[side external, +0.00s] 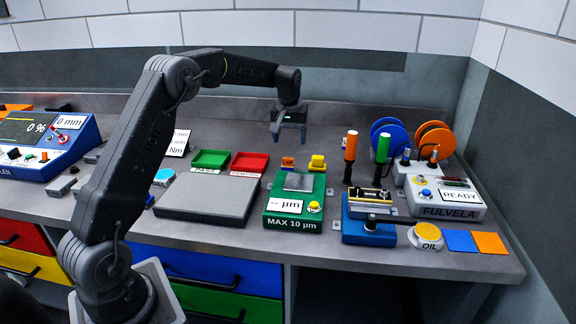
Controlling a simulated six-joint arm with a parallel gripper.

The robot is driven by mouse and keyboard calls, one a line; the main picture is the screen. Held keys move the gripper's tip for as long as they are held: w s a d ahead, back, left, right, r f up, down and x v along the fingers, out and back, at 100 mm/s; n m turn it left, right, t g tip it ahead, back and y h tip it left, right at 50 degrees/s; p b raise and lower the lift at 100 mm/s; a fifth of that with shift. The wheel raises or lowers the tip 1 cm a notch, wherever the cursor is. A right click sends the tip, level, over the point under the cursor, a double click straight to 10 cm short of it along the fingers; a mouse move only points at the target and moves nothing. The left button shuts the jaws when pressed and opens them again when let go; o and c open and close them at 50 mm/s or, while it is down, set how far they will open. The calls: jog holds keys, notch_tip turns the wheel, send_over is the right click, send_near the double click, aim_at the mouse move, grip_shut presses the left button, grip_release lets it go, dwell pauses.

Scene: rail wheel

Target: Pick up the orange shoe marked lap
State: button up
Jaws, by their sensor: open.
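The orange shoe marked LAP (288,162) is a small block at the back edge of the green gauge box, left of a yellow block (317,162). My gripper (289,138) hangs from the arm above and behind the orange shoe, pointing down. Its fingers are apart and nothing shows between them. The gap between the gripper and the shoe is small in the picture; their exact distance in depth cannot be told.
The green box (292,222) reads MAX 10 µm. A green tray (210,160) and a red tray (250,163) lie left. Orange-handled and green-handled upright tools (350,146) (382,149) stand right, near blue and orange discs (432,140). The bench behind the shoe looks clear.

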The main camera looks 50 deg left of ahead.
aim_at(288, 158)
jog(key=f, duration=0.4)
jog(key=shift+w+a, duration=0.15)
jog(key=shift+a, duration=0.05)
jog(key=f, duration=0.3)
jog(key=a+f, duration=0.1)
jog(key=f, duration=0.1)
jog(key=c, duration=1)
